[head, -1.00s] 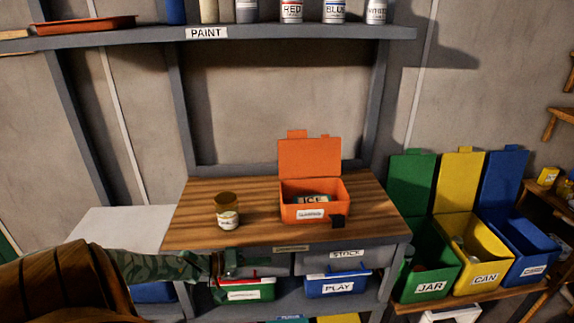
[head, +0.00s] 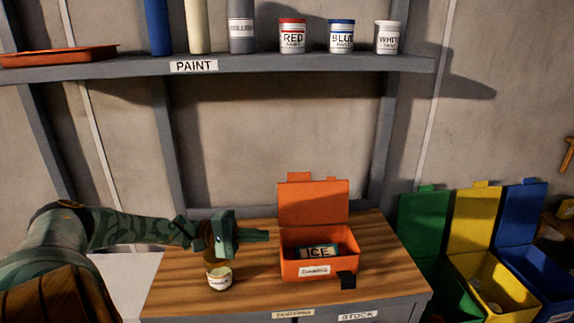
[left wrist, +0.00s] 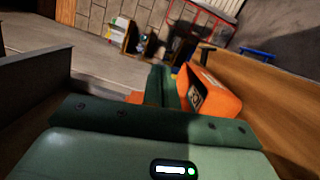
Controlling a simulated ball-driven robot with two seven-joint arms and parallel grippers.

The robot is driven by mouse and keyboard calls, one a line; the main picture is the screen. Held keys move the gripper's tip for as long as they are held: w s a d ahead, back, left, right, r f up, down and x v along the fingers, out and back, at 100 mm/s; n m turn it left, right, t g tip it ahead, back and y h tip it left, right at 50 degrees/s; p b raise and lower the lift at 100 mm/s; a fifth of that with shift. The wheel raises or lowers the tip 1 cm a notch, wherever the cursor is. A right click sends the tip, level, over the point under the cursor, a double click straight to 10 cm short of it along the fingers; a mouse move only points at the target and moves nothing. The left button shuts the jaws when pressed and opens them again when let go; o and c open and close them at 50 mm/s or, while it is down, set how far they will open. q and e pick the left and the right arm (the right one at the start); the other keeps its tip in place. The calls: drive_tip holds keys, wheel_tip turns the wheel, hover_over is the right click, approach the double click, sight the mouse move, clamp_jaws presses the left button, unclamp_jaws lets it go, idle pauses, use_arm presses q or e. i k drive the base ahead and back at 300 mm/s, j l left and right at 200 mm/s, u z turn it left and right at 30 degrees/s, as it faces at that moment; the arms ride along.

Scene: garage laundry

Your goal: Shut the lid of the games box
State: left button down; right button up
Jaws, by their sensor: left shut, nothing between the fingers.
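An orange box (head: 305,271) stands on the wooden workbench (head: 180,293); its front label is too small to read, and I take it for the games box. Its orange lid (head: 313,203) stands upright at the back, open. A packet marked ICE (head: 319,251) lies inside. My left gripper (head: 262,236) is shut and empty, pointing right, just left of the box and above a jar. In the left wrist view the box (left wrist: 222,104) shows beyond the shut fingers. My right gripper is not in view.
A jar with a white label (head: 219,278) stands on the bench below my left gripper, partly hidden by it. A paint shelf (head: 120,69) runs above. Green, yellow and blue (head: 522,212) open-lidded bins stand to the right. The bench right of the box is clear.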

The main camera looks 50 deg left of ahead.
sight(303, 201)
drive_tip(key=i+j, duration=0.2)
drive_tip(key=j, duration=0.15)
drive_tip(key=i+j, duration=0.2)
drive_tip(key=j, duration=0.2)
drive_tip(key=i+j, duration=0.2)
drive_tip(key=j, duration=0.15)
